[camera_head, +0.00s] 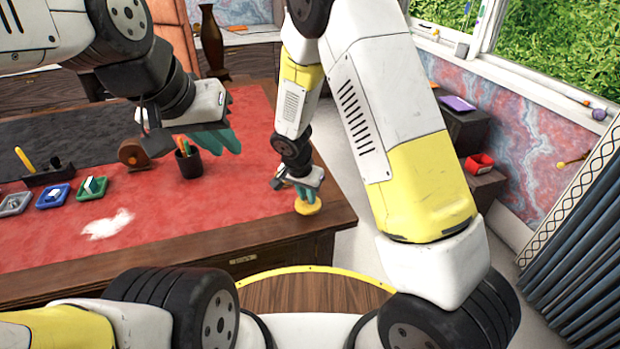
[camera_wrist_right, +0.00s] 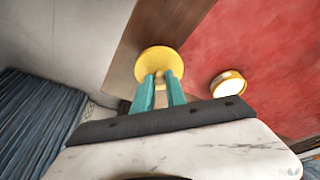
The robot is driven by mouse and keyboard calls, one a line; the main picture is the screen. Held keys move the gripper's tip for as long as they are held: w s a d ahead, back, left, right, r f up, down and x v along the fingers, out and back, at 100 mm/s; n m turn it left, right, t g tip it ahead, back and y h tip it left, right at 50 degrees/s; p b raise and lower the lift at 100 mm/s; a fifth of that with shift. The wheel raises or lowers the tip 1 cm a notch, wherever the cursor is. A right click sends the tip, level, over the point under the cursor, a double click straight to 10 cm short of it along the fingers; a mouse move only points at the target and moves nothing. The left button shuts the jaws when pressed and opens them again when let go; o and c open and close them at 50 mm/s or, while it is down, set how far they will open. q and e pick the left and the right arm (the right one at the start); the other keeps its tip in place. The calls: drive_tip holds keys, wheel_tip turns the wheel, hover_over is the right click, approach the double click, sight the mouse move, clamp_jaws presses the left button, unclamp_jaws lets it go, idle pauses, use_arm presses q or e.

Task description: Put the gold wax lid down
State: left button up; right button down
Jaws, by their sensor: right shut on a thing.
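The gold wax lid (camera_head: 307,207) is a round yellow disc at the desk's right front corner. In the right wrist view the lid (camera_wrist_right: 158,60) has a small knob at its middle, between the teal fingertips. My right gripper (camera_head: 300,192) is shut on it; the gripper (camera_wrist_right: 163,80) also shows in the wrist view. The lid appears over the wooden desk edge; I cannot tell if it touches. A round gold-rimmed container (camera_wrist_right: 228,84) with a white inside stands on the red leather beside it. My left gripper (camera_head: 228,141) hangs over the desk; its finger gap is unclear.
A pen cup (camera_head: 188,163) and a brown tape-like roll (camera_head: 132,154) stand below my left arm. Several small coloured trays (camera_head: 93,188) line the left. A white patch (camera_head: 107,226) lies on the bare red desk top (camera_head: 200,225). The floor drops away right of the desk.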

drive_tip(key=w, duration=0.4)
drive_tip(key=shift+w+d+f, duration=0.2)
drive_tip(key=shift+d+f, duration=0.1)
drive_tip(key=shift+d, duration=0.05)
drive_tip(key=shift+f, duration=1.65)
drive_tip(key=c, duration=1.4)
unclamp_jaws()
drive_tip(key=shift+f, duration=0.15)
drive_tip(key=shift+o, duration=0.2)
